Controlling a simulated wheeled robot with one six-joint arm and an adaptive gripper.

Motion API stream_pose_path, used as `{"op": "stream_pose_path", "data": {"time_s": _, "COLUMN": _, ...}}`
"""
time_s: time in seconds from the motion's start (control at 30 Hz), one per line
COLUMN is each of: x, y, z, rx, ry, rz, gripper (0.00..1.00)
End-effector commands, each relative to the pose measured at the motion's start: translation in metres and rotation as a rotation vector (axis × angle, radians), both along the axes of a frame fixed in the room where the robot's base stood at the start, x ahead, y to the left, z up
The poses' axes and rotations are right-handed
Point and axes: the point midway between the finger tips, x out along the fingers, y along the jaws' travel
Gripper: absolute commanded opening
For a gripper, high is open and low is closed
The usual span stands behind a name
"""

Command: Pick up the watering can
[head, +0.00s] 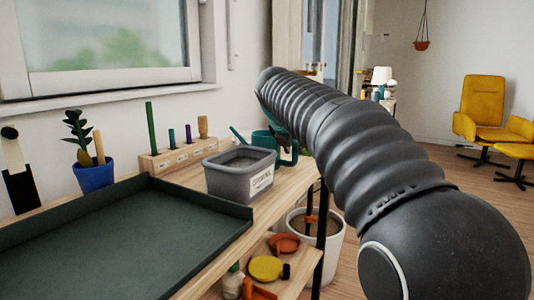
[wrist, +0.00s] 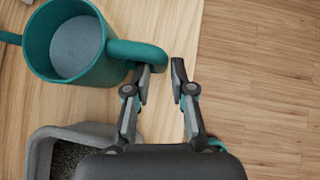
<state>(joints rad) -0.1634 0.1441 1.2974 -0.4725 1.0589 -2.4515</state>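The teal watering can (head: 262,139) stands on the wooden bench, partly hidden behind a grey bin and my arm in the head view. In the wrist view the can (wrist: 38,40) is at the upper left, seen from above, with its handle (wrist: 130,49) reaching right and its spout cut off at the left edge. My gripper (wrist: 163,76) is open, with a gap between its fingers. The left finger overlaps the handle's lower edge; the right finger is just right of the handle's end. I cannot tell whether either touches it.
The grey bin (head: 240,174) with dark contents stands close to the can. A dark green tray (head: 120,235), a blue plant pot (head: 94,176) and a wooden tool rack (head: 165,160) share the bench (head: 287,187). A white bucket (head: 331,246) stands beside it. Open floor lies right.

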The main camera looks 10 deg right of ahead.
Motion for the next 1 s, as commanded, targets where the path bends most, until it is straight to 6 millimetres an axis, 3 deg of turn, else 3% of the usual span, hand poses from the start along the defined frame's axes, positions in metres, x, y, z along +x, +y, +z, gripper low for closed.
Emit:
{"op": "stream_pose_path", "data": {"time_s": 0.27, "x": 0.009, "y": -0.005, "z": -0.011, "rx": 0.001, "ry": 0.002, "rz": -0.001, "gripper": 0.23}}
{"op": "stream_pose_path", "data": {"time_s": 0.6, "x": 0.037, "y": -0.018, "z": -0.043, "rx": 0.001, "ry": 0.002, "rz": -0.002, "gripper": 0.23}}
{"op": "stream_pose_path", "data": {"time_s": 0.87, "x": 0.040, "y": -0.019, "z": -0.044, "rx": 0.002, "ry": 0.000, "rz": -0.001, "gripper": 0.23}}
{"op": "stream_pose_path", "data": {"time_s": 0.97, "x": 0.040, "y": -0.019, "z": -0.044, "rx": 0.002, "ry": 0.000, "rz": -0.001, "gripper": 0.01}}
{"op": "stream_pose_path", "data": {"time_s": 1.0, "x": 0.040, "y": -0.019, "z": -0.044, "rx": 0.002, "ry": 0.000, "rz": -0.001, "gripper": 0.00}}
